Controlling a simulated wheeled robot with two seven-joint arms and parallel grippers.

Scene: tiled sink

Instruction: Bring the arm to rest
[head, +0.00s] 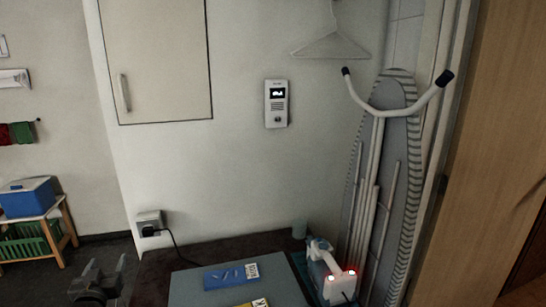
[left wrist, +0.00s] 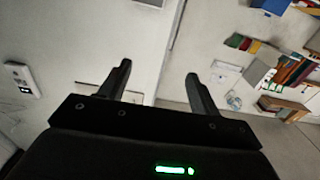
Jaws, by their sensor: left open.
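My left gripper (head: 97,283) shows at the bottom left of the head view, dark grey, left of the dark-topped table. In the left wrist view its two fingers (left wrist: 157,88) stand apart with nothing between them. Beyond them are the pale wall and, at the right, furniture and floor, out of reach. The gripper touches nothing that I can see. My right gripper is in neither view.
The dark table (head: 150,268) carries a grey board (head: 185,288) with a blue card (head: 231,276) on it, and a white-and-blue device (head: 328,268) with red lights. An ironing board (head: 392,190) leans at the right. A blue box (head: 27,197) sits on a wooden rack at the left.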

